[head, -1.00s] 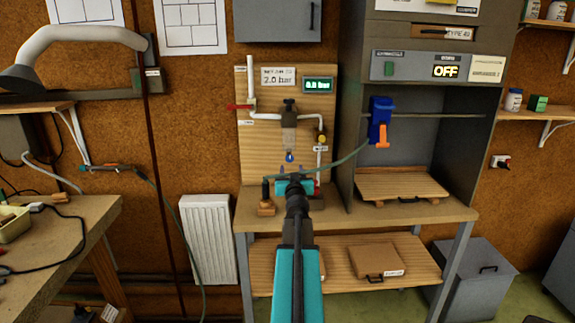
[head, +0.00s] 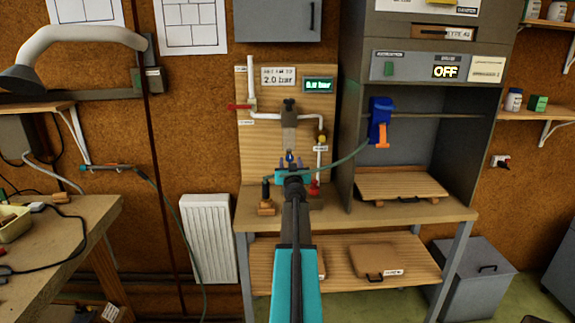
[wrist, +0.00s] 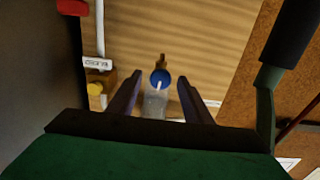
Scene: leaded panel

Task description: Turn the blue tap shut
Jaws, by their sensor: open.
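The blue tap (head: 290,157) hangs under a clear filter bowl (head: 289,138) on the wooden panel. In the wrist view the blue tap (wrist: 160,78) is a round blue knob with a pale line across it. My gripper (head: 290,165) is open just below and in front of the tap. In the wrist view the fingers of my gripper (wrist: 160,90) lie left and right of the tap in the picture, with space on both sides. I cannot tell how deep the tap sits between them.
The wooden panel (head: 260,165) also carries a red lever (head: 239,106), white pipes, a yellow knob (head: 322,138) and a display (head: 318,85). A green hose (head: 345,160) runs past my gripper to a blue tool (head: 380,120). A grey cabinet stands at right.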

